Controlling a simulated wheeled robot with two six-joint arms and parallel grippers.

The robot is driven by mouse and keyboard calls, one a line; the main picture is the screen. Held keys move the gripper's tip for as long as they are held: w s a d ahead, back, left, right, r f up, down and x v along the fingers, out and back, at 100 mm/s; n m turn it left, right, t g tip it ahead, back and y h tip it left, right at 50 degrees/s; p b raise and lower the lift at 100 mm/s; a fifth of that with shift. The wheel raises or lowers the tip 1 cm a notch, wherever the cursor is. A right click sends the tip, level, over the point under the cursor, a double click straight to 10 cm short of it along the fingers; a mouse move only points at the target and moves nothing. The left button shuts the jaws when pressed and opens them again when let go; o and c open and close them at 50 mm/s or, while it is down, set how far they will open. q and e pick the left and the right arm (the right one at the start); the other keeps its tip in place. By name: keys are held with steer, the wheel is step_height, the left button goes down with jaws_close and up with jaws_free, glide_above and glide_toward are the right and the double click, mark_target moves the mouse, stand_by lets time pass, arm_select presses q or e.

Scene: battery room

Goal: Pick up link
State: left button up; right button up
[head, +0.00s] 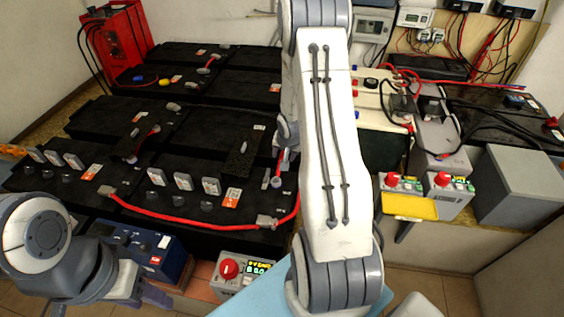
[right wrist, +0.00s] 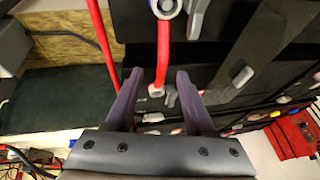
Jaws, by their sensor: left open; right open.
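A red link (right wrist: 163,52) with grey ends runs up the right wrist view. Its lower end lies between the fingertips of my right gripper (right wrist: 160,76), which is open with a finger on each side; I cannot tell whether they touch it. In the head view a short red piece (head: 281,160), perhaps the same link, shows beside my right arm, which hides most of that gripper. A longer red cable (head: 180,217) joins terminals along the front of the black batteries. My left gripper (head: 140,295) is low at the left, open and away from the batteries.
Black batteries (head: 210,130) fill the bench, with grey connectors and orange labels on top. A blue instrument (head: 150,250) and a grey box with a red knob (head: 235,270) stand in front.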

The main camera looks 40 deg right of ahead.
mark_target(281, 158)
steer(key=x, duration=0.4)
steer(key=shift+w+b, duration=0.15)
steer(key=shift+b, duration=0.15)
jaws_close()
steer(key=shift+r, duration=0.1)
step_height(281, 158, up, 4)
steer(key=shift+r+p, duration=0.2)
steer(key=shift+p, duration=1.05)
steer(key=s+d+r+p, duration=0.5)
steer(key=s+r, duration=0.1)
steer(key=s, duration=0.4)
steer(key=shift+d+r+p, duration=0.2)
steer(key=shift+p, duration=0.15)
steer(key=shift+s, duration=0.15)
